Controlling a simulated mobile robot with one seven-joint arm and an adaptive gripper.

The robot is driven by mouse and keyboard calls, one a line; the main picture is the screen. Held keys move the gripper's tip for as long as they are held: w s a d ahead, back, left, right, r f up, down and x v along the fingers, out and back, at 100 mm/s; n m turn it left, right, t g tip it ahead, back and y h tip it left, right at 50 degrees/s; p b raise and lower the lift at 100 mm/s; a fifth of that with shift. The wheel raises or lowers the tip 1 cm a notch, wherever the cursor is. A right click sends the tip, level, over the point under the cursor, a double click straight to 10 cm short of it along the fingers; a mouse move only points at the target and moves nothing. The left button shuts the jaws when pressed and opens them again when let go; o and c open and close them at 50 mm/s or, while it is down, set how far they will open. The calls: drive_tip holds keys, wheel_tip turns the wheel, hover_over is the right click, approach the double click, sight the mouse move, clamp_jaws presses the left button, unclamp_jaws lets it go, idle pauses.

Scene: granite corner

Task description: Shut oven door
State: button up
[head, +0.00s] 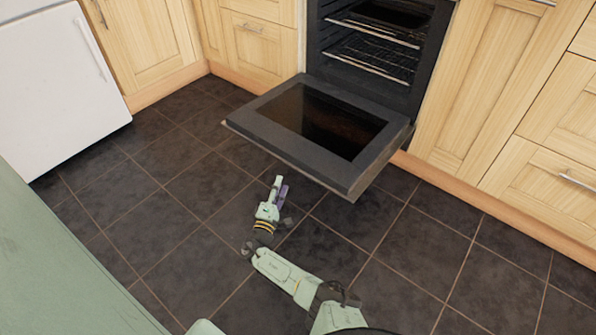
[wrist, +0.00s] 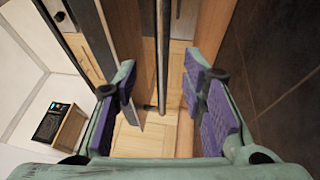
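The oven door (head: 322,122) is lowered wide open, lying about level in front of the oven (head: 375,55), with its dark glass facing up. My gripper (head: 281,186) is in front of and below the door's front edge, apart from it in the picture. In the wrist view my gripper (wrist: 162,88) is open, its two purple-padded fingers set well apart with nothing held. A long bar (wrist: 162,50), seemingly the door's handle, runs between the fingers from the top of that view; whether it lies within their reach is unclear.
Wire racks (head: 370,58) show inside the oven. Wooden cabinets (head: 500,85) flank it, and a white appliance (head: 55,85) stands at the left. A green surface (head: 50,270) fills the lower left. Dark tiled floor (head: 425,255) is clear right of my arm.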

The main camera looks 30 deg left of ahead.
drive_tip(key=shift+d+b+x, duration=0.15)
drive_tip(key=shift+b+x, duration=0.75)
drive_tip(key=shift+x, duration=1.75)
drive_tip(key=shift+d+b+x, duration=0.1)
drive_tip(key=shift+b+x, duration=0.8)
drive_tip(key=shift+x, duration=1.75)
drive_tip(key=shift+f, duration=0.1)
drive_tip(key=shift+c, duration=0.4)
clamp_jaws()
